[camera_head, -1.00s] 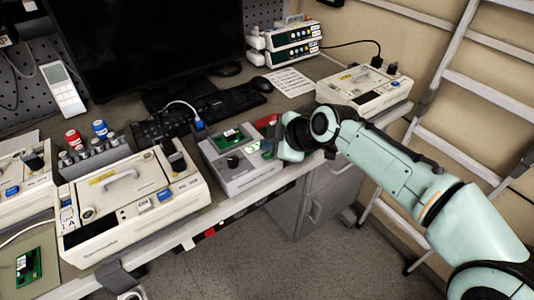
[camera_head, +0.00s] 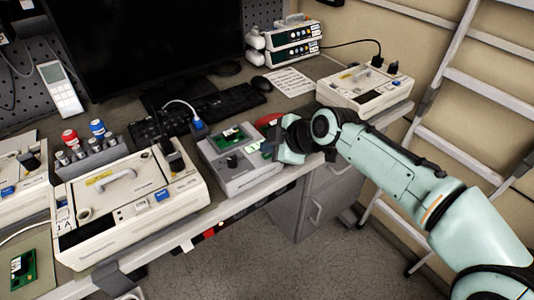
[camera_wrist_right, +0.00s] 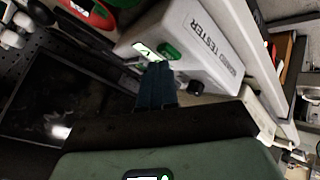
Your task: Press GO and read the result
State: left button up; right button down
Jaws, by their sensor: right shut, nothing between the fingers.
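The grey board tester (camera_head: 240,180) sits at the table's front edge in the head view, with a green circuit board (camera_head: 231,134) and a black knob on top. In the right wrist view its wall (camera_wrist_right: 205,28) reads "BOARD TESTER". A lit pale screen (camera_wrist_right: 145,50) there shows a dark mark, too small to read surely. A green button (camera_wrist_right: 169,50) is beside the screen; its label is not legible. My right gripper (camera_head: 270,152) is over the tester's right side; in the wrist view its shut fingers (camera_wrist_right: 158,66) end close to the button. Contact cannot be told. My left gripper is not in view.
A cream pump unit (camera_head: 130,200) stands left of the tester, another (camera_head: 365,88) at the back right. A keyboard (camera_head: 200,110) and monitor (camera_head: 150,45) lie behind. A red object (camera_head: 269,119) is near my gripper. A ladder (camera_head: 450,110) leans at right.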

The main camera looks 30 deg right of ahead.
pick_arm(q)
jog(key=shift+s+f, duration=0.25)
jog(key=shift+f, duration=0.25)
pick_arm(e)
jog(key=shift+f, duration=0.4)
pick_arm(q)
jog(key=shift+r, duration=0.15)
pick_arm(e)
jog(key=shift+r, duration=0.2)
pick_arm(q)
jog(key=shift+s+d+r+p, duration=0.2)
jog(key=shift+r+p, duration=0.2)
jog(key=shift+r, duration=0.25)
pick_arm(e)
jog(key=shift+r, duration=0.7)
jog(key=shift+r, duration=0.15)
pick_arm(q)
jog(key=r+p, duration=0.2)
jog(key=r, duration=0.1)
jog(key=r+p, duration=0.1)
jog(key=p, duration=0.1)
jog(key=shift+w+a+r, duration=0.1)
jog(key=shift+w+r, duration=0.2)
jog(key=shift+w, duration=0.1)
pick_arm(e)
notch_tip(320, 180, up, 5)
jog(key=shift+f, duration=0.1)
